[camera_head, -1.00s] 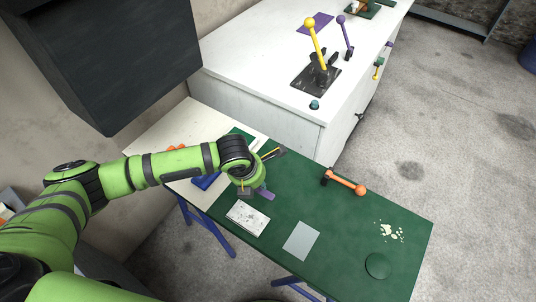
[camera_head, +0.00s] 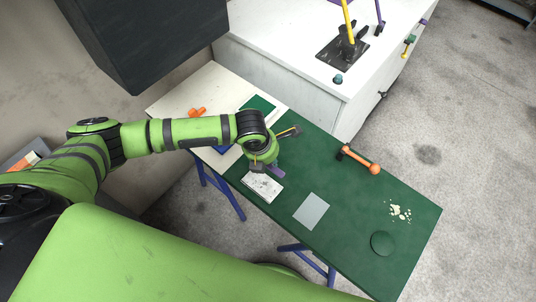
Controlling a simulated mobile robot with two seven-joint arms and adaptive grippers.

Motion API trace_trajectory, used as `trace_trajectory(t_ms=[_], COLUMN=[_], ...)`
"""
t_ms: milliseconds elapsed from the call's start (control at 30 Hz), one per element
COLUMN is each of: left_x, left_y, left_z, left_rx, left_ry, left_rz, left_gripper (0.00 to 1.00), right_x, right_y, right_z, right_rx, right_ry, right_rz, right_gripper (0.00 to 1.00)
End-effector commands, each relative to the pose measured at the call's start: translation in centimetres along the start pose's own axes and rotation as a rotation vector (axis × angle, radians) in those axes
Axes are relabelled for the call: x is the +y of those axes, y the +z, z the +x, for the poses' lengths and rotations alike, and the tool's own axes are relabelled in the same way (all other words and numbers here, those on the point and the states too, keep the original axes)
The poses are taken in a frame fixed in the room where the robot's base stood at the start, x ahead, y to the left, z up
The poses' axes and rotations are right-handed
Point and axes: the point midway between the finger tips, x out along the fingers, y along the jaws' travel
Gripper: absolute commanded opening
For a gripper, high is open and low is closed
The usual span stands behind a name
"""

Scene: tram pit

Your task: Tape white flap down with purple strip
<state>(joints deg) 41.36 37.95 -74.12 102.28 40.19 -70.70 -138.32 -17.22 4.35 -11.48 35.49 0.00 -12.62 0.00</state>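A small purple strip (camera_head: 275,172) shows right beside my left gripper (camera_head: 276,150), at the upper edge of a white speckled rectangular piece (camera_head: 262,187) on the green worktable (camera_head: 330,180). The speckled piece may be the white flap; I cannot tell for sure. The gripper's two dark fingers, each with a yellow line, are spread apart, one toward the strip and one to the upper right. I see nothing clearly clamped between them. The green wrist hides part of the table there. My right gripper is not in view.
A pale grey sheet (camera_head: 311,211), an orange handle (camera_head: 361,160), a green disc (camera_head: 382,243) and cream flecks (camera_head: 400,212) lie on the table. A white cabinet (camera_head: 300,60) with levers stands behind. A dark box (camera_head: 150,40) hangs at upper left.

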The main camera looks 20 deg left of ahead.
Motion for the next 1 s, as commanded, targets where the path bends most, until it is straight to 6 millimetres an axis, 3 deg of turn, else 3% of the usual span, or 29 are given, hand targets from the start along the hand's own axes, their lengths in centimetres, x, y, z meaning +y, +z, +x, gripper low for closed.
trace_trajectory(t_ms=[500, 1000], left_x=[0.0, 0.0], left_y=[-1.4, -1.7], left_z=[5.2, 6.4], left_rx=[-0.001, -0.001], left_ry=[-0.001, 0.0], left_rz=[0.0, 0.001], left_gripper=[0.0, 0.0], right_x=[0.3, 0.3], right_y=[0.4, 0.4], right_z=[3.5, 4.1], right_rx=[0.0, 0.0], right_ry=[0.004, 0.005], right_rz=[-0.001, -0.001], right_gripper=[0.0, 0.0])
